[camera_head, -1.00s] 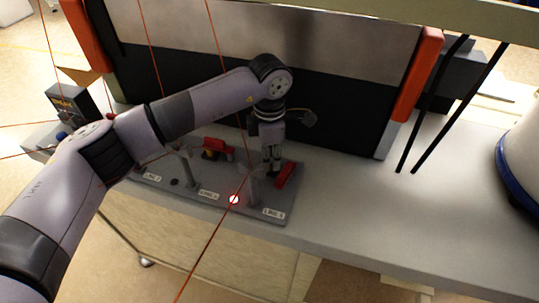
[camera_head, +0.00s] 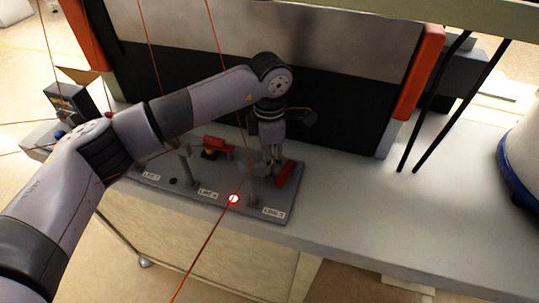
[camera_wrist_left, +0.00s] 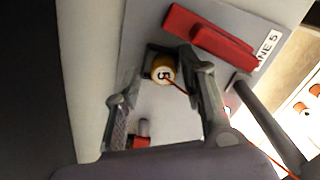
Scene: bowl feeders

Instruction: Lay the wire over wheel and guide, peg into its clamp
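A grey board (camera_head: 225,197) on the bench carries upright posts, red-levered clamps and line labels. The nearest red lever (camera_head: 286,174) also shows in the left wrist view (camera_wrist_left: 222,45), by the LINE 5 label. My left gripper (camera_head: 272,168) points down beside it. In the wrist view its fingers (camera_wrist_left: 160,75) stand apart. A yellow peg marked 5 (camera_wrist_left: 163,70) sits between the fingertips, with gaps visible, at a dark clamp part on the board. A thin red wire (camera_wrist_left: 265,155) runs from the peg to lower right. A bright red-white round spot (camera_head: 234,199) lies by the grey post (camera_head: 253,192).
Another red clamp lever (camera_head: 217,145) and post (camera_head: 188,168) stand to the left. Several red wires hang at the left. A dark panel (camera_head: 340,120) stands behind the board. The bench right of it (camera_head: 400,215) is clear; a white-blue bowl feeder (camera_head: 520,150) is farther right.

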